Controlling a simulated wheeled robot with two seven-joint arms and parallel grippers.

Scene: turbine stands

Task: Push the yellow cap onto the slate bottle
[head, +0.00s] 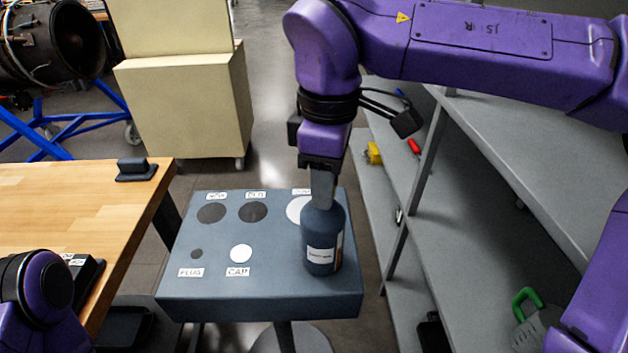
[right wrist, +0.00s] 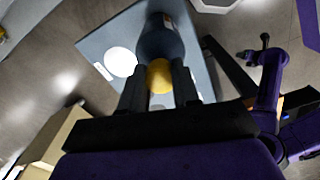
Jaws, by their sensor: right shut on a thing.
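The slate bottle (head: 322,238) stands upright on the right part of a dark blue-grey stand (head: 215,290), with a white label on its front. My right gripper (head: 322,198) points down at the bottle's top and hides its neck in the head view. In the right wrist view my right gripper (right wrist: 158,88) is shut on the yellow cap (right wrist: 159,76), which sits between the fingers. The slate bottle (right wrist: 160,38) is right beyond the cap there; I cannot tell whether the cap is seated. The cap is hidden in the head view. My left gripper is not in view.
The stand top has dark and white round spots with labels, one white spot (head: 241,254) marked CAP. A wooden table (head: 75,200) is at left, grey shelves (head: 480,220) close at right, and a cream cabinet (head: 185,100) behind.

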